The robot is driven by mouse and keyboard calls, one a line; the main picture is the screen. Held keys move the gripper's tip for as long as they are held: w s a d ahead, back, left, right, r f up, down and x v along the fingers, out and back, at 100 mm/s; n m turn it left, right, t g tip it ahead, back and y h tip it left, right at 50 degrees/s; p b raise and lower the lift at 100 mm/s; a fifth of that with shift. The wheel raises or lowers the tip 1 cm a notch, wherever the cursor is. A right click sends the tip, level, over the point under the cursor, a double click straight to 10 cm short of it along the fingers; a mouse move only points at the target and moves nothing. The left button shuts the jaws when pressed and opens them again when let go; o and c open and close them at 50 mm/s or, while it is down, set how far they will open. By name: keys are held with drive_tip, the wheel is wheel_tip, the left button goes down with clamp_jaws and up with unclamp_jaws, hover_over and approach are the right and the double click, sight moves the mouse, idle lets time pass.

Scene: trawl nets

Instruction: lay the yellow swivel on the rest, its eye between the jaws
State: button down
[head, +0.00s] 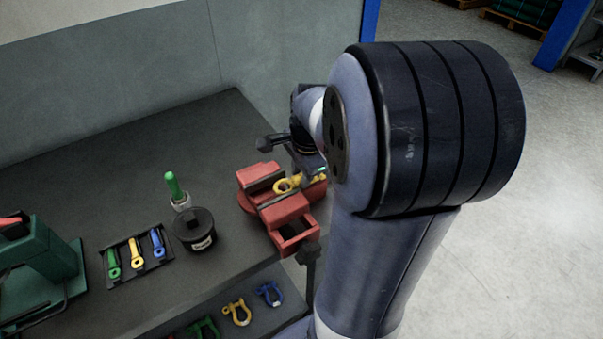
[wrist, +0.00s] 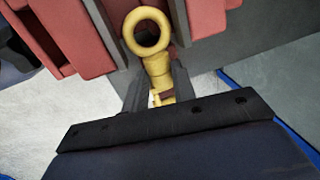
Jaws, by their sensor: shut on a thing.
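The yellow swivel (wrist: 157,65) is held by my gripper (wrist: 159,88), whose dark fingers are shut on its shank. Its round eye points away from my gripper and lies over the gap between the red vise's jaws (wrist: 78,32). In the head view the swivel (head: 284,187) shows at the gap of the red vise (head: 288,208), with my gripper (head: 313,177) at its right, partly hidden by my arm. I cannot make out the rest, nor whether the swivel touches anything below.
A dark tray (head: 119,272) holds green, yellow and blue pieces. A green machine (head: 45,265) stands far left. Coloured shackles (head: 237,312) lie on a lower shelf. The back of the bench is clear.

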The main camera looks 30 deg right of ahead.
drive_tip(key=shift+f, duration=0.25)
drive_tip(key=shift+f, duration=0.15)
drive_tip(key=c, duration=1.2)
unclamp_jaws()
drive_tip(key=shift+o, duration=0.2)
drive_tip(key=shift+r, duration=0.7)
wheel_tip(320, 180, up, 11)
drive_tip(key=s, duration=0.2)
drive_tip(key=shift+s+p, duration=0.2)
drive_tip(key=shift+p, duration=0.1)
drive_tip(key=shift+f, duration=0.2)
